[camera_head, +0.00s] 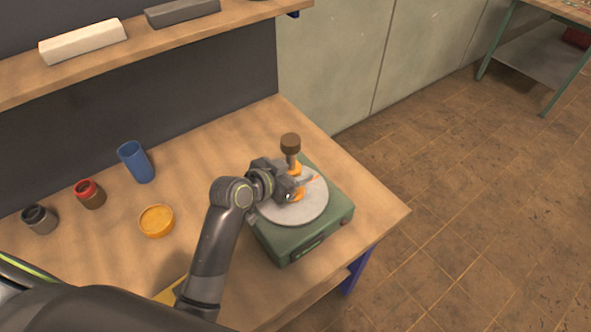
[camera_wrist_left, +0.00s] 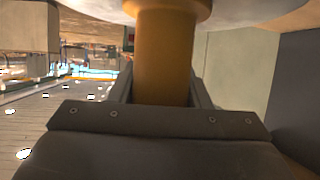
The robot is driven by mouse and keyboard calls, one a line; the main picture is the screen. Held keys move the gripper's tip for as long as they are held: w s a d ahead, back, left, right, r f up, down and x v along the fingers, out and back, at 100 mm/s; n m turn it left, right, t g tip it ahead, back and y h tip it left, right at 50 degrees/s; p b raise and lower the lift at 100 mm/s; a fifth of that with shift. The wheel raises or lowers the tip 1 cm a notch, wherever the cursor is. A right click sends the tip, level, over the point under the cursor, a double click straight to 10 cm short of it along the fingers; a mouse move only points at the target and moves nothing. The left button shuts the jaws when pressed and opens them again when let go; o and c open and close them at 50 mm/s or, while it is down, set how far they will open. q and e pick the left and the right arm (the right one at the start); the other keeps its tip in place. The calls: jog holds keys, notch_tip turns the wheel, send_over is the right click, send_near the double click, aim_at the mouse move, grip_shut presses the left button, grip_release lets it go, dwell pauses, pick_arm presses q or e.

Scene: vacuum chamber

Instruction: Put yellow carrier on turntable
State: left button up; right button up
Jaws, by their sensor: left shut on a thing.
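The yellow carrier (camera_head: 298,193) is over the grey disc of the turntable (camera_head: 310,210), partly hidden by my gripper. A brown knob on a post (camera_head: 290,142) rises just above the yellow part. My left gripper (camera_head: 289,186) is shut on the carrier. In the left wrist view the carrier (camera_wrist_left: 165,55) is an orange-yellow column between the fingers, with a wider collar by the pale disc. I cannot tell whether it touches the disc. The turntable has a green base near the table's right end. My right gripper is not in view.
A yellow round dish (camera_head: 156,221), a blue cup (camera_head: 136,162), a red-rimmed jar (camera_head: 89,194) and a dark jar (camera_head: 39,219) stand left on the wooden table (camera_head: 215,165). A shelf (camera_head: 120,58) with two blocks hangs behind. A yellow piece (camera_head: 170,291) lies partly behind my arm.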

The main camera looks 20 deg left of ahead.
pick_arm(q)
jog(key=o, duration=1)
jog(key=shift+f, duration=0.1)
jog(key=o, duration=0.4)
jog(key=shift+r, duration=0.3)
jog(key=shift+s+a, duration=0.1)
jog(key=shift+s, duration=0.1)
jog(key=b+v, duration=0.1)
jog(key=v, duration=1)
jog(key=shift+s+a+r, duration=0.1)
jog(key=shift+s, duration=0.05)
